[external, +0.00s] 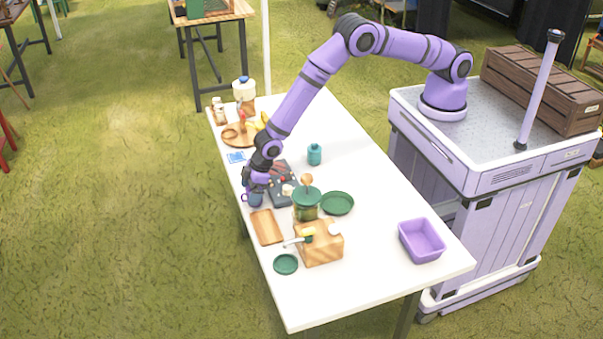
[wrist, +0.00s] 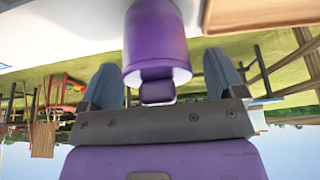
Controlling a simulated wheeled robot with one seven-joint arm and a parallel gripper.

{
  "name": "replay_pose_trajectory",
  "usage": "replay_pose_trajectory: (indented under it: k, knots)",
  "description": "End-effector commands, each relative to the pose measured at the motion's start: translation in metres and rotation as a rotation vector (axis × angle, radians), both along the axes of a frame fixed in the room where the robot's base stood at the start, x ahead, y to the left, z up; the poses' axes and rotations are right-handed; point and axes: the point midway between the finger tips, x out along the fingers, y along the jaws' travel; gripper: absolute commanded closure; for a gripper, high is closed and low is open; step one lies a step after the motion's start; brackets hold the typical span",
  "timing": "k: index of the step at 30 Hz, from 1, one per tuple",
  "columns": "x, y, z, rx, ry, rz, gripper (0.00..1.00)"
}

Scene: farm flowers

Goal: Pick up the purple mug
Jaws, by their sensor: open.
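The purple mug (wrist: 156,40) shows large in the wrist view, at the top middle. A smaller purple part, which looks like its handle (wrist: 157,93), points toward my gripper. My gripper (wrist: 163,80) is open, with one blue-grey finger on each side of the handle. I cannot tell whether either finger touches it. In the external view my gripper (external: 255,193) is low over the left edge of the white table. It hides most of the mug there.
A wooden board (external: 266,227) and a dark tray (external: 283,187) lie close to my gripper. A green-lidded jar (external: 306,205), a wooden block (external: 320,245), a green plate (external: 338,203) and a teal bottle (external: 314,154) stand further right. A purple bin (external: 422,240) sits near the right edge.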

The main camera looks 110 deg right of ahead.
Motion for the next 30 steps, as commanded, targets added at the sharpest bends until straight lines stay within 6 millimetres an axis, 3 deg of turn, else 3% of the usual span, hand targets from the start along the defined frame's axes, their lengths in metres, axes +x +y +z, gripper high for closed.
replay_pose_trajectory:
  k: [3,9,11,22,30]
  knots:
    - [0.000,0.000,0.000,0.000,0.000,0.000,0.12]
    - [0.000,0.000,0.000,0.000,0.000,0.000,0.57]
    - [0.000,0.000,0.000,0.000,0.000,0.000,0.67]
    - [0.000,0.000,0.008,0.000,-0.002,0.000,0.67]
    - [0.000,0.000,0.055,0.000,-0.003,0.000,0.67]
